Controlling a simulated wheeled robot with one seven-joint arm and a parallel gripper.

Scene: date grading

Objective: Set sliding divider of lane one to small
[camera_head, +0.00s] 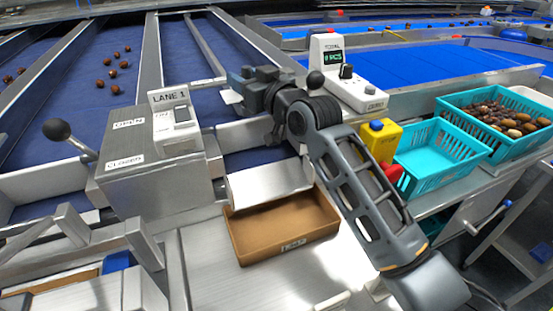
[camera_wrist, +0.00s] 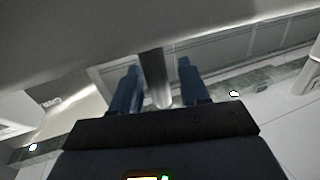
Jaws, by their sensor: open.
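The lane one unit (camera_head: 150,170) is a grey metal box at left in the head view. It bears a "LANE 1" sign, a white switch (camera_head: 182,114), and a black-knobbed lever (camera_head: 70,140) beside "OPEN" and "CLOSED" labels. My gripper (camera_head: 240,85) is to its right, over the blue belt. In the wrist view its two fingers (camera_wrist: 162,85) are open, with a round grey metal post (camera_wrist: 153,75) showing between or just beyond them. I cannot tell whether they touch it. I cannot make out the divider for certain or read its setting; my gripper hides part of that area.
A counter box with a display (camera_head: 340,75) and a yellow stop box (camera_head: 380,140) stand right of my gripper. Teal crates (camera_head: 435,155) are farther right. Several dates (camera_head: 115,65) lie on the left belt.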

